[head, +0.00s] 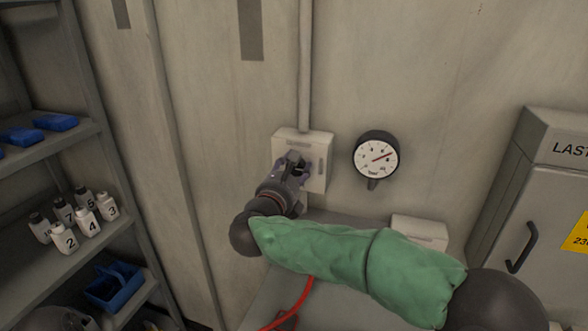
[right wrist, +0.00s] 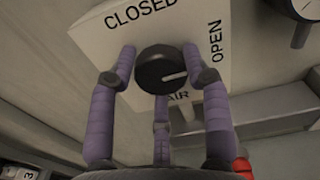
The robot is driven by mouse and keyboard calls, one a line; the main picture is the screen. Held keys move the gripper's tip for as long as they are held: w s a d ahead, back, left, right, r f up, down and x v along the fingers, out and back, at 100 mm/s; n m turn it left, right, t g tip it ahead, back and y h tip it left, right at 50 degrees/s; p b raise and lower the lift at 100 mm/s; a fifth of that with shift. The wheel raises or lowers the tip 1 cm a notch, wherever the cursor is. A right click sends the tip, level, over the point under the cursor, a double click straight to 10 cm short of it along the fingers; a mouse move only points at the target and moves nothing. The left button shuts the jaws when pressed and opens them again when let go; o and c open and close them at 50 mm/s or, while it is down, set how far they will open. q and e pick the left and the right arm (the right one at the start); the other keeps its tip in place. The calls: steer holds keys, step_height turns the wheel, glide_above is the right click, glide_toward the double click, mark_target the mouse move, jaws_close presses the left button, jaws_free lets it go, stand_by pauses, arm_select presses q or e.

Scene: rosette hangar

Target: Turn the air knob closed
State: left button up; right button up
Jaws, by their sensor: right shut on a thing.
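The air knob (right wrist: 160,70) is a dark round knob on a pale wall box (head: 320,168). In the right wrist view its white mark points right, toward the OPEN side. The word CLOSED is printed above the knob, OPEN to its right and AIR below. My right gripper (head: 296,162) is shut on the knob, with purple fingers (right wrist: 161,75) on its left and right sides and another below. In the head view the gripper mostly hides the knob. My left gripper is not in view.
A round pressure gauge (head: 376,157) hangs right of the box, its needle pointing to the upper right. A pipe (head: 305,70) runs up from the box. A shelf with numbered white bottles (head: 88,225) stands at left, a grey cabinet (head: 545,210) at right. A red hose (head: 292,308) hangs below.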

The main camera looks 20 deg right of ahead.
steer(key=shift+r+n, duration=0.2)
steer(key=shift+n, duration=0.1)
steer(key=n+p, duration=0.2)
steer(key=n, duration=0.5)
steer(key=shift+r+n, duration=0.15)
steer(key=shift+n, duration=0.15)
steer(key=n+p, duration=0.3)
steer(key=n, duration=0.2)
steer(key=n+p, duration=0.3)
steer(key=n, duration=0.1)
steer(key=shift+f+n, duration=0.2)
steer(key=shift+n, duration=0.2)
